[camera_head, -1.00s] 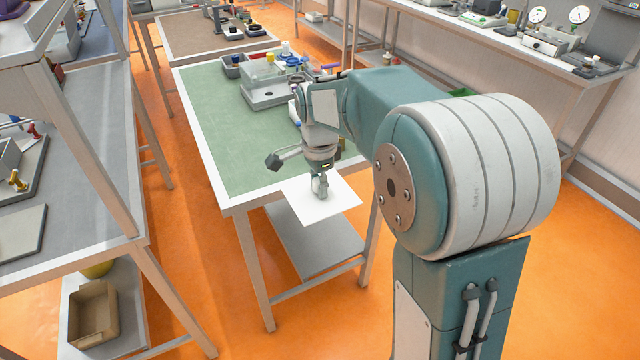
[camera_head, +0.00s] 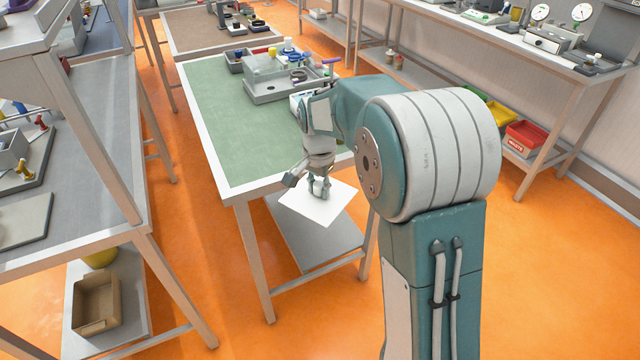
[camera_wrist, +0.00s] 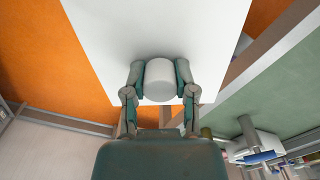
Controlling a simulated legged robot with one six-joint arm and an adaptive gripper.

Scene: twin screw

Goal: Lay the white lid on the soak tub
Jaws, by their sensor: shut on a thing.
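The white lid (camera_head: 325,208) is a flat square plate. It is held roughly level in the air at the near edge of the green-topped table (camera_head: 225,120). My gripper (camera_head: 319,190) is above it, shut on its knob. In the wrist view the two fingers press the sides of a short white cylindrical knob (camera_wrist: 160,80), and the plate (camera_wrist: 160,25) spreads out beyond. A grey open tub (camera_head: 268,97) stands toward the far end of the green table, with small items in or around it; I cannot tell whether it is the soak tub.
The near half of the green top is bare. Bottles and small parts crowd its far end, partly behind my arm. A grey lower shelf (camera_head: 320,243) lies under the table. A workbench (camera_head: 65,180) stands at left, with open orange floor (camera_head: 200,235) between.

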